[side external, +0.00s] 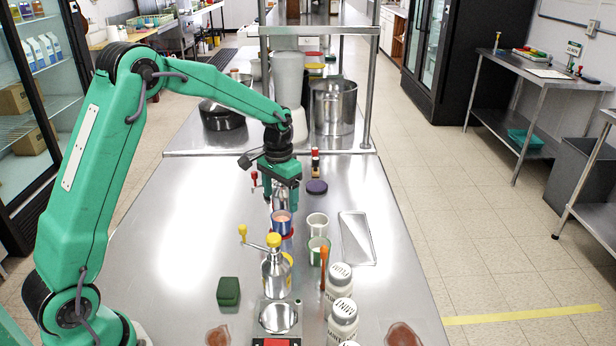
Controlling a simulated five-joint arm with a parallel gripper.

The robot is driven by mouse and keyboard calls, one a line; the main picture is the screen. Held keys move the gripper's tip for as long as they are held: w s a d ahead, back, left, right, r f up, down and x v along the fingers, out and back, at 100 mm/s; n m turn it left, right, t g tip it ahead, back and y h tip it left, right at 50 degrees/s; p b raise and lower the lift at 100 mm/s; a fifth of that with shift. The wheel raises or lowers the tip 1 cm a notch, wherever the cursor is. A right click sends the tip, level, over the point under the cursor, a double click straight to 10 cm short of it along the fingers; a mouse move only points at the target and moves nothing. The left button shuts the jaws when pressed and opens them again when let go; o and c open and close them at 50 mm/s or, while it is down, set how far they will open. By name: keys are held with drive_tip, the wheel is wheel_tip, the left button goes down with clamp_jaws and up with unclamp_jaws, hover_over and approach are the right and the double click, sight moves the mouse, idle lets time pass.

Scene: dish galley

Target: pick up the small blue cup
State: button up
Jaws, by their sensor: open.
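A small blue cup (281,226) with a pinkish-orange inside stands on the steel table, below and slightly nearer the camera than my gripper (282,204). My gripper is open and points down, with its jaws just behind or above the cup's rim. I cannot tell the exact gap between them from this view. A silvery object shows between or behind the jaws. Something red and blue (287,243) lies just in front of the cup, partly hidden by a metal grinder.
A metal grinder with yellow knobs (276,272) stands in front. A steel tray (357,239), white labelled jars (340,281) and a green block (228,291) are nearby.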

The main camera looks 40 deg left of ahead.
sight(281, 214)
drive_tip(key=shift+f, duration=1.05)
drive_tip(key=shift+f, duration=0.1)
drive_tip(key=shift+f, duration=2.5)
drive_tip(key=shift+c, duration=0.2)
drive_tip(key=c, duration=1.1)
drive_tip(key=shift+c, duration=0.2)
drive_tip(key=shift+r, duration=0.4)
